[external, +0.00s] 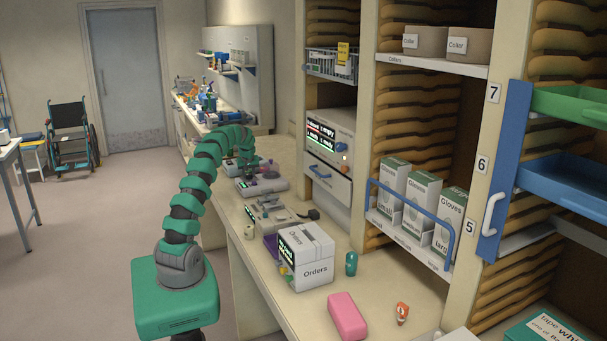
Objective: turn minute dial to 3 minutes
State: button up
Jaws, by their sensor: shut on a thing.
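My green segmented arm reaches over the counter, and my gripper (246,169) points down at a low grey device (268,187) toward the back of the near counter. My gripper is small in this view and partly hidden by my own arm. It is shut on what appears to be the minute dial on that device. The dial itself, its marks and its setting cannot be made out.
Another grey device (270,215) stands nearer on the counter. A white Orders box (306,257), a teal bottle (351,264), a pink block (347,316) and an orange-and-white figure (402,313) are nearer still. Shelves with glove boxes (420,205) stand right. A wheelchair (72,138) is far left.

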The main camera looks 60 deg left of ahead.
dwell(0.4)
jog(key=o, duration=1)
jog(key=shift+c, duration=0.2)
jog(key=shift+r, duration=0.15)
jog(key=v, duration=1.3)
jog(key=shift+r, duration=0.2)
jog(key=shift+d, duration=0.15)
